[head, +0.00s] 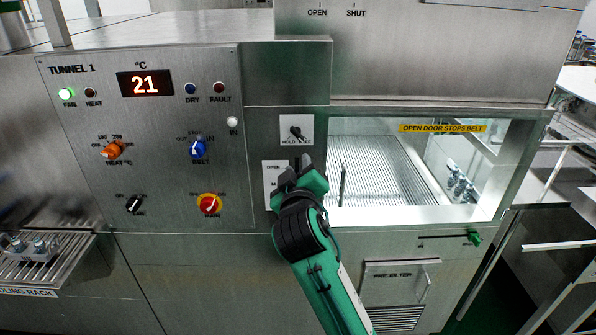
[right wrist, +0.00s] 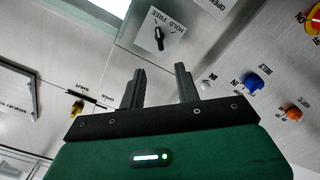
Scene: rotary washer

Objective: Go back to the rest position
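My right gripper (head: 294,170) is in front of the washer's steel front, just below the small black hold/free knob (head: 296,133). In the right wrist view its two dark fingers (right wrist: 160,72) stand apart with nothing between them. The knob (right wrist: 159,38) shows beyond the fingertips, with a visible gap. The gripper partly covers a white open/shut label plate (head: 271,186). My left gripper is not in view.
The control panel (head: 150,180) has a display reading 21, an orange heat knob (head: 112,150), a blue belt knob (head: 197,149) and a red-yellow switch (head: 209,204). The lit tunnel window (head: 380,170) is at right. A cooling rack (head: 45,262) juts out at lower left.

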